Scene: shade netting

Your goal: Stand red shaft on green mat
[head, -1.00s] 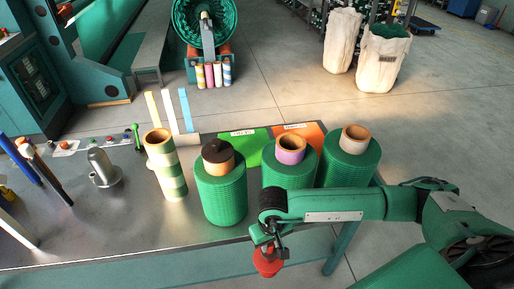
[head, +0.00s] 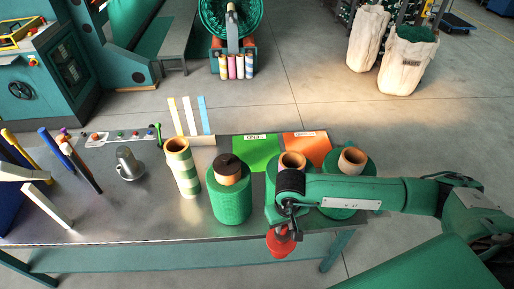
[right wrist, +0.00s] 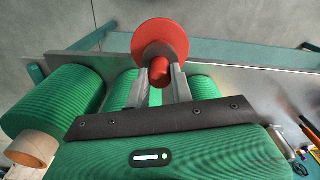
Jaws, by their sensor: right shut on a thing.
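The red shaft (right wrist: 160,42), with a wide round red disc, is held in my right gripper (right wrist: 160,88), whose two fingers are shut on its narrow stub. In the head view the red shaft (head: 279,244) hangs below my right gripper (head: 286,212), at the table's front edge and in front of the green rolls. The green mat (head: 257,154) lies flat at the back of the table, behind the rolls, with a white label. The part of it I see is bare. My left gripper is not in view.
Green net rolls (head: 230,205) stand between the gripper and the mat; my right arm partly covers two others. A striped tube (head: 183,170) stands left of them. An orange mat (head: 306,148) lies right of the green one. A metal flanged part (head: 129,166) stands further left.

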